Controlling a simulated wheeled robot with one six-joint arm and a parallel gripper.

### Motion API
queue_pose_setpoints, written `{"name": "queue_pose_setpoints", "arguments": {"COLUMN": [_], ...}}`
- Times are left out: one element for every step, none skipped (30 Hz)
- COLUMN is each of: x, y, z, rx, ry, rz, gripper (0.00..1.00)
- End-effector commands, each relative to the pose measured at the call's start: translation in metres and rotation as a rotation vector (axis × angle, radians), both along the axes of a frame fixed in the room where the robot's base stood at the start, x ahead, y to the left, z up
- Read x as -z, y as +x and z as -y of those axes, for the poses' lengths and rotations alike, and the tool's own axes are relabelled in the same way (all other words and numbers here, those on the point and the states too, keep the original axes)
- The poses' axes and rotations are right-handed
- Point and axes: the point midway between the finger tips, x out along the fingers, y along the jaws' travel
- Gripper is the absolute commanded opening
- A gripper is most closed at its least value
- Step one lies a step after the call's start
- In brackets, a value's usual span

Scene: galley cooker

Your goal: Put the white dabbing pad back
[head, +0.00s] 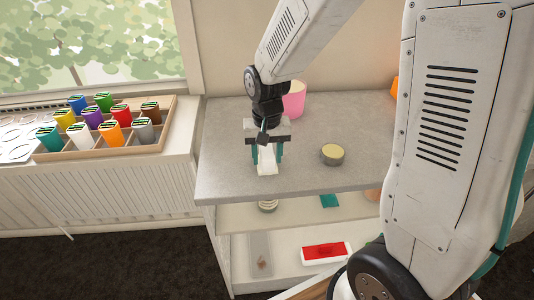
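A small white block-like piece, which looks like the white dabbing pad (267,166), is at the grey counter top (225,155), near its front left part. My gripper (267,157) points down over it, with one teal finger on each side. I cannot tell whether the fingers touch the pad or whether it rests on the counter. A wooden organiser (100,154) on the left sill holds several coloured pieces with dark green tops, including a white one (80,137) in the front row.
A round tin (332,155) with a yellowish top stands right of my gripper. A pink pot (293,100) is behind it. Shelves below hold a red-filled white tray (326,252) and a teal piece (329,200). The counter's left part is clear.

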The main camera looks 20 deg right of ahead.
Motion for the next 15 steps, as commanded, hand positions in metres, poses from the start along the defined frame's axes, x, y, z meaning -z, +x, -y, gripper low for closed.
{"name": "queue_pose_setpoints", "arguments": {"x": [0.0,0.0,0.0,-0.001,-0.002,-0.004,-0.006,-0.01,-0.015,-0.02,-0.026,-0.034,-0.041,-0.048,-0.057], "y": [0.0,0.0,0.0,0.0,0.0,0.0,0.001,0.001,0.001,0.002,0.002,0.002,0.002,0.002,0.002], "z": [0.0,0.0,0.0,0.0,0.0,0.0,0.0,0.0,0.0,0.0,0.0,0.0,0.0,0.0,0.0], "rx": [0.0,0.0,0.0,0.0,0.0,0.0,0.0,0.0,0.0,0.0,0.0,0.0,0.0,0.0,0.0], "ry": [0.0,0.0,0.0,0.0,0.0,0.0,0.0,0.001,0.0,0.0,0.0,0.0,0.0,0.001,0.0], "rz": [0.0,0.0,0.0,0.0,0.001,0.002,0.003,0.004,0.005,0.005,0.006,0.006,0.006,0.008,0.007], "gripper": [0.46,0.46,0.46,0.46,0.46,0.46,0.46,0.46,0.46,0.46,0.46,0.46,0.46,0.46,0.46]}}
